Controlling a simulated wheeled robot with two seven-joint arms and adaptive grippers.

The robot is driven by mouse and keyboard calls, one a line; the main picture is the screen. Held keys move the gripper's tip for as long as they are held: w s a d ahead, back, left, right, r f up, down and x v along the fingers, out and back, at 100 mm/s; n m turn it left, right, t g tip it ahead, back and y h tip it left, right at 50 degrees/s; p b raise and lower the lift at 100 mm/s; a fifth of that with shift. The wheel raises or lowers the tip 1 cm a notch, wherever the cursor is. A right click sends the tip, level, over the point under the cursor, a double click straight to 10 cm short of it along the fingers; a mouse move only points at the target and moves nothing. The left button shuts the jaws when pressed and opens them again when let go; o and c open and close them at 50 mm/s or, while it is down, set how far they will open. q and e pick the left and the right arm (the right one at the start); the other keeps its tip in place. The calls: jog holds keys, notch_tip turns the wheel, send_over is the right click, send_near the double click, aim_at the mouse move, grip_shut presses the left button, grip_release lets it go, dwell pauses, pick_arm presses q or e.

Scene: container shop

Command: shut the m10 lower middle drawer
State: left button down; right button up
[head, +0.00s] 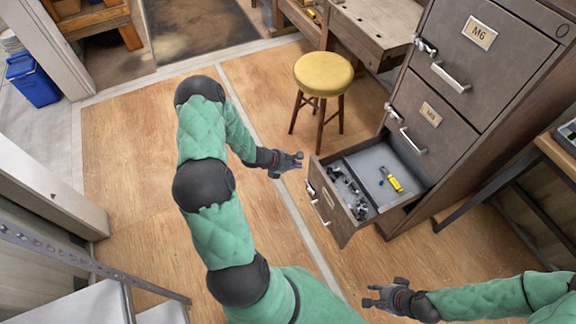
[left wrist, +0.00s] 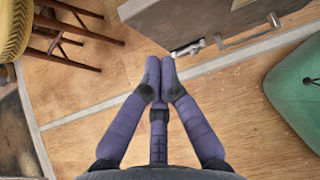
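The lowest visible drawer (head: 341,228) of the grey-brown filing cabinet is pulled well out. Its label is too small to read; it sits under the drawers labelled M6 and apparently M8. Its front with a bar handle and latch faces lower left, and it also shows in the left wrist view (left wrist: 190,22). My left gripper (head: 299,161) is near the drawer's far front corner, apart from it. In the left wrist view its fingers (left wrist: 160,64) are together and empty. My right gripper (head: 372,296) is below and right of the drawer front, apart from it; its finger opening is unclear.
The drawer holds dark metal parts (head: 347,187) and a yellow tool (head: 394,181). A yellow-topped stool (head: 323,74) stands beyond the drawer, near the workbench (head: 366,28). A table (head: 556,154) stands right of the cabinet. The wooden floor left of the drawer is clear.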

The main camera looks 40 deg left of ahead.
pick_arm(q)
jog(key=shift+w+d+r+b, duration=0.15)
jog(key=shift+w+d, duration=0.25)
jog(key=shift+w, duration=0.5)
jog(key=shift+w+d+b, duration=0.2)
jog(key=shift+w+d, duration=0.15)
jog(key=shift+w, duration=0.5)
pick_arm(e)
jog(key=shift+f, duration=0.5)
pick_arm(q)
jog(key=shift+w, duration=0.1)
